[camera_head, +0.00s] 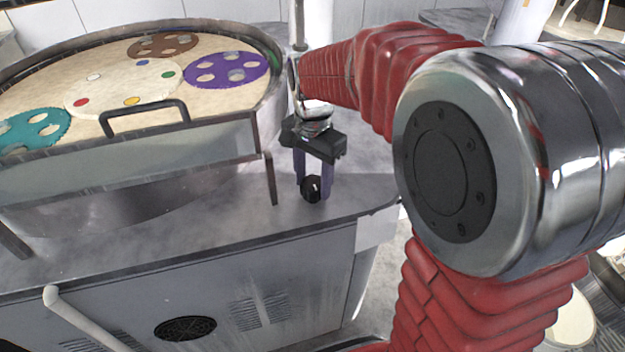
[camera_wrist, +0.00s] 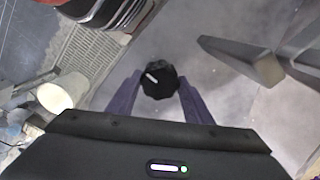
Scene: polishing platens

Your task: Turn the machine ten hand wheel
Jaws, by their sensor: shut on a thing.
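The hand wheel (camera_head: 311,189) is a small black knob with a white mark, on the grey machine top near its front right corner. In the wrist view the knob (camera_wrist: 159,82) sits between the fingertips, its white mark pointing to the upper left. My gripper (camera_head: 313,184) points down over it, with purple fingers. In the wrist view my gripper (camera_wrist: 158,92) has one finger on each side of the knob, shut on it. The knob's underside and its mounting are hidden.
Left of my gripper stands a round metal basin (camera_head: 262,105) with a black handle (camera_head: 146,112) and a platen holding coloured discs, including a purple disc (camera_head: 227,70). A metal leg (camera_head: 271,180) stands close to the gripper. A white pipe (camera_head: 80,315) runs along the cabinet front.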

